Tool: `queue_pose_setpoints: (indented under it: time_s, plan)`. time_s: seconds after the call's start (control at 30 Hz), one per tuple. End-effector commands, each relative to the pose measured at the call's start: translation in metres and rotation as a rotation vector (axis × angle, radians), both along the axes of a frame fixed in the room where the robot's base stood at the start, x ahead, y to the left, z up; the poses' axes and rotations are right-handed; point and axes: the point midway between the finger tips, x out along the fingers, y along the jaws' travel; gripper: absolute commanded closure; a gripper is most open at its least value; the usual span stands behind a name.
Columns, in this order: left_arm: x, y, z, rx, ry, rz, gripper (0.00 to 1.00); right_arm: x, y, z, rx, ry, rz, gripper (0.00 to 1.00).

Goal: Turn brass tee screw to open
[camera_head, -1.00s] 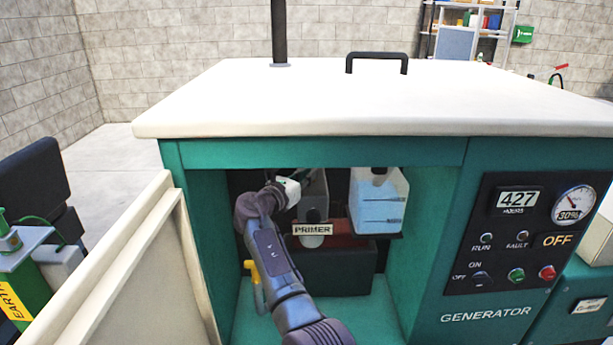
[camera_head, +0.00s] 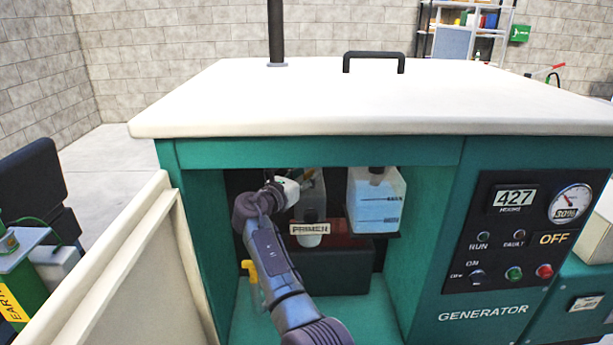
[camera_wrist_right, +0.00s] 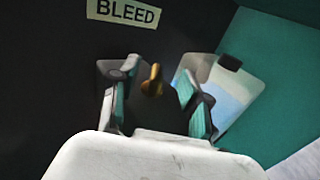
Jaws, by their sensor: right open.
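The brass tee screw (camera_wrist_right: 153,80) shows in the right wrist view on the dark back panel, under the BLEED label (camera_wrist_right: 123,12). My right gripper (camera_wrist_right: 160,88) is open, with one finger on each side of the screw in that view. I cannot tell whether either finger touches it. In the head view my right arm reaches into the generator's open bay, and the right gripper (camera_head: 288,188) is partly hidden there by my own wrist. The screw cannot be made out in the head view. My left gripper is not in view.
A clear tank of blue liquid (camera_head: 375,205) is right of my gripper. The PRIMER label (camera_head: 310,229) is just below and right of it. A yellow handle (camera_head: 250,272) is lower left. The open door (camera_head: 120,275) stands left, the lid (camera_head: 330,105) above.

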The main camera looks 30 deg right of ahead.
Motion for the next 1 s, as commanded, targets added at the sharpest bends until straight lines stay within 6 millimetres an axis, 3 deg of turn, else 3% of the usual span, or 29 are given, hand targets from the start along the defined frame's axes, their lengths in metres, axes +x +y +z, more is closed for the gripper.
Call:
queue_pose_setpoints:
  time_s: [0.23, 0.7, 1.0]
  plan:
    - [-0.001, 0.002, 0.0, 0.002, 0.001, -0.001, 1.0, -0.005, 0.016, 0.0, -0.001, -0.001, 0.004, 0.53]
    - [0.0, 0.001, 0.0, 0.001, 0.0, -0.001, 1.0, -0.039, 0.099, 0.0, 0.0, 0.0, 0.001, 0.53]
    - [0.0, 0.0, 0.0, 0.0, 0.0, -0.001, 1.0, -0.044, 0.111, 0.0, 0.0, 0.001, -0.001, 0.53]
